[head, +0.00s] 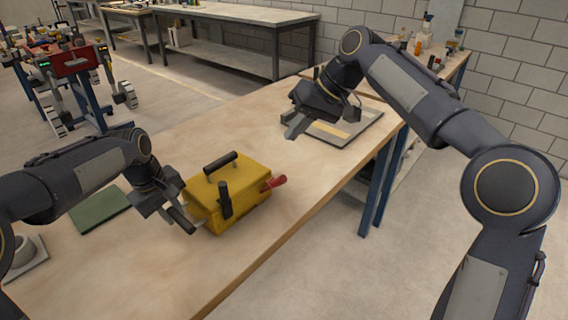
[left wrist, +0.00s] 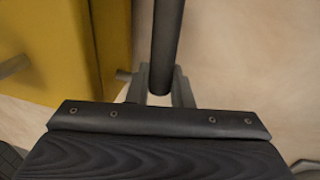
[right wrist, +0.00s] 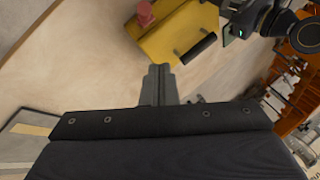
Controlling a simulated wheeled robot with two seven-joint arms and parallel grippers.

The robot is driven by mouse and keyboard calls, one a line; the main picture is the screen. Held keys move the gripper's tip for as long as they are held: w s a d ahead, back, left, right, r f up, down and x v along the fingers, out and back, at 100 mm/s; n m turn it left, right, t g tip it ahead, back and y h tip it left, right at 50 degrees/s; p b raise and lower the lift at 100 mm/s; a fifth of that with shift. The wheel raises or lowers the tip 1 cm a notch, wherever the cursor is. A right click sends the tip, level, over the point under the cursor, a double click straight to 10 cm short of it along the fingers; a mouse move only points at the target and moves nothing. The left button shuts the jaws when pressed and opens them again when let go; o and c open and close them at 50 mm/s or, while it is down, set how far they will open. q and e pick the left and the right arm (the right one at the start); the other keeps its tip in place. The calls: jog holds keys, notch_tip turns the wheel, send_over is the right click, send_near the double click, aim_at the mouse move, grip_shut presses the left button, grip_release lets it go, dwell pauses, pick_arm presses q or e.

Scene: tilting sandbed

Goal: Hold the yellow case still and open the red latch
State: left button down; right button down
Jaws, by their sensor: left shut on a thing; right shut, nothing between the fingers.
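The yellow case (head: 245,182) stands on the wooden table, with a black handle (head: 220,162) on top. The red latch (head: 273,183) sticks out of its right end; it also shows in the right wrist view (right wrist: 145,13). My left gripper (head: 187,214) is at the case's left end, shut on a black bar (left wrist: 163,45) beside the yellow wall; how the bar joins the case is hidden. My right gripper (head: 294,127) is shut and empty, above the table behind and to the right of the case, apart from the latch.
A green mat (head: 101,210) lies left of the case, and a pale grey part (head: 27,257) sits at the far left. A flat board (head: 345,128) lies beyond my right gripper. The table is clear between the case and its right edge.

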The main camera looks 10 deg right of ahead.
notch_tip(320, 180, up, 2)
jog(key=d+m+t+h, duration=0.1)
jog(key=d, duration=0.1)
send_over(273, 183)
jog(key=w+d, duration=0.3)
jog(key=w, duration=0.1)
notch_tip(273, 183, down, 8)
jog(key=shift+s+a+f+t+h, duration=0.1)
jog(key=shift+s+f+t+h, duration=0.05)
jog(key=shift+s+f, duration=0.55)
jog(key=shift+s+a+f+t+h, duration=0.15)
jog(key=shift+s+f, duration=0.3)
jog(key=shift+s, duration=0.4)
jog(key=shift+d, duration=0.1)
jog(key=shift+s+d+f, duration=0.25)
jog(key=shift+s+f, duration=0.2)
jog(key=shift+s, duration=0.05)
jog(key=shift+s+d+f, duration=0.25)
jog(key=shift+s+f, duration=0.2)
jog(key=shift+s, duration=0.05)
